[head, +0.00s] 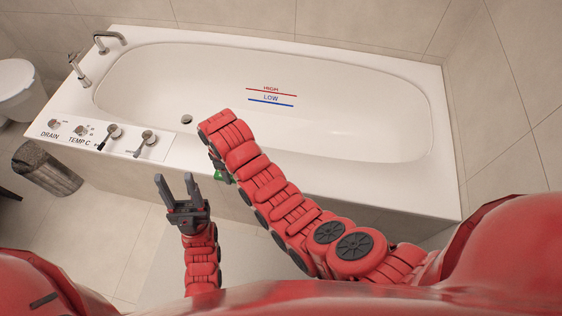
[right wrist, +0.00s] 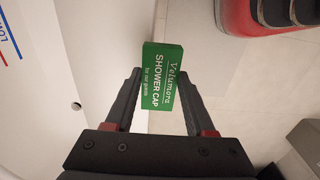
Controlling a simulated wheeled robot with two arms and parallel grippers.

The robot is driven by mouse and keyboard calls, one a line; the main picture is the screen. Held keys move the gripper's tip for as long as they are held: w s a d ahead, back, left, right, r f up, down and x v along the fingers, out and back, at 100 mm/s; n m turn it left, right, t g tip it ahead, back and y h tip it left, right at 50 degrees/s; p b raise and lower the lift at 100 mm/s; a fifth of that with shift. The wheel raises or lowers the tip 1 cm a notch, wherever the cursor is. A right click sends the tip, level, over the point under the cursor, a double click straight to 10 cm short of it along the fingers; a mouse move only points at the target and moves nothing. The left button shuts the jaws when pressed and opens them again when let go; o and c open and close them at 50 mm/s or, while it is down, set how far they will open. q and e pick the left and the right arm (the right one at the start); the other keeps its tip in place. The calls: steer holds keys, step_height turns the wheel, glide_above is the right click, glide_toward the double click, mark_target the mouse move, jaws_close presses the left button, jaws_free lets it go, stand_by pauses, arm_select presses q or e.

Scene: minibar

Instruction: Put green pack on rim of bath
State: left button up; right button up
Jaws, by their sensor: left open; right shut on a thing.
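The green pack (right wrist: 165,78), lettered "Shower Cap", is held between the fingertips of my right gripper (right wrist: 161,84) in the right wrist view. In the head view only a small green part of the pack (head: 219,177) shows below the end of my right arm, which hides most of that gripper. There it appears beside the front side of the white bath (head: 400,185), close to the near rim. I cannot tell its exact height against the rim. My left gripper (head: 175,182) is open and empty, in front of the bath, left of the pack.
A control panel with knobs (head: 113,132) is on the bath's left end, with a tap (head: 110,40) behind. A dark bin (head: 45,168) stands on the floor at left, near a white toilet (head: 15,88). The near rim to the right is clear.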

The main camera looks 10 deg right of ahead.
steer(key=w+d, duration=0.2)
steer(key=d, duration=0.1)
steer(key=w+d+p, duration=0.1)
steer(key=w+d, duration=0.1)
steer(key=d, duration=0.2)
steer(key=w+d+f, duration=0.1)
steer(key=w+d, duration=0.1)
steer(key=d, duration=0.1)
steer(key=shift+w+d, duration=0.1)
steer(key=shift+d, duration=0.25)
step_height(320, 180, down, 4)
steer(key=shift+r+p, duration=0.2)
steer(key=shift+p, duration=0.2)
steer(key=shift+f, duration=0.2)
steer(key=o, duration=1.3)
steer(key=shift+r, duration=0.1)
steer(key=shift+r, duration=0.1)
